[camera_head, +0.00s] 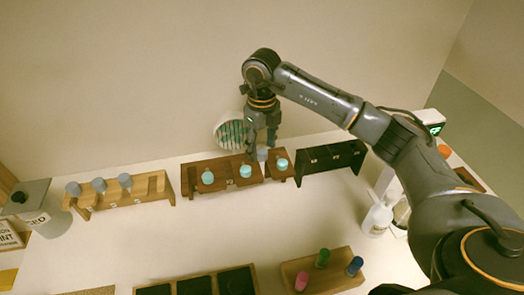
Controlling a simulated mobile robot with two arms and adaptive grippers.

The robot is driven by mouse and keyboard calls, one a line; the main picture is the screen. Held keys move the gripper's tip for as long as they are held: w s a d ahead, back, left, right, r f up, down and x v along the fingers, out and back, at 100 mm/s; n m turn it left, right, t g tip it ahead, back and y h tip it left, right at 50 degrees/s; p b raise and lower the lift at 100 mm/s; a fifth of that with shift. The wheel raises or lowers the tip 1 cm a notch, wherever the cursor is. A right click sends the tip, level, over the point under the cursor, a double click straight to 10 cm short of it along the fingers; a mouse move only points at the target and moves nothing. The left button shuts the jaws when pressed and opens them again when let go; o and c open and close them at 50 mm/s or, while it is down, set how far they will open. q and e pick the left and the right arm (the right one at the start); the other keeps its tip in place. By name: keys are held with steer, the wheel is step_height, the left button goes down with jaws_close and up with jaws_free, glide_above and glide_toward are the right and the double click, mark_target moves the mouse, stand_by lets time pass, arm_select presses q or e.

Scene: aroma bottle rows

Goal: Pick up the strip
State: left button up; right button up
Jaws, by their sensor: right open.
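A round white holder (217,131) stands at the back of the counter, against the wall. Several thin pale-green strips (231,136) show in it. No single strip stands apart clearly. My right gripper (262,141) points down just right of the holder, above the back of the brown bottle rack (221,184). Its fingers are apart, and I see no strip between them. A grey-blue bottle (262,155) shows just below the fingertips; whether they touch it I cannot tell. My left gripper is not in view.
The brown rack holds several light-blue-topped bottles (246,171). A light wooden rack (155,188) with grey-blue bottles is left, an empty black rack (330,160) right. A front wooden tray (325,283) holds three coloured bottles. The middle counter is clear.

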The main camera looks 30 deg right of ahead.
steer(key=shift+f, duration=0.3)
steer(key=c, duration=1)
steer(key=shift+r, duration=0.15)
steer(key=shift+w+r+b, duration=0.1)
steer(key=shift+r+b, duration=0.25)
steer(key=shift+r, duration=0.3)
step_height(320, 180, up, 6)
steer(key=shift+b, duration=0.95)
step_height(320, 180, up, 10)
steer(key=shift+r+p, duration=0.25)
steer(key=shift+p, duration=0.1)
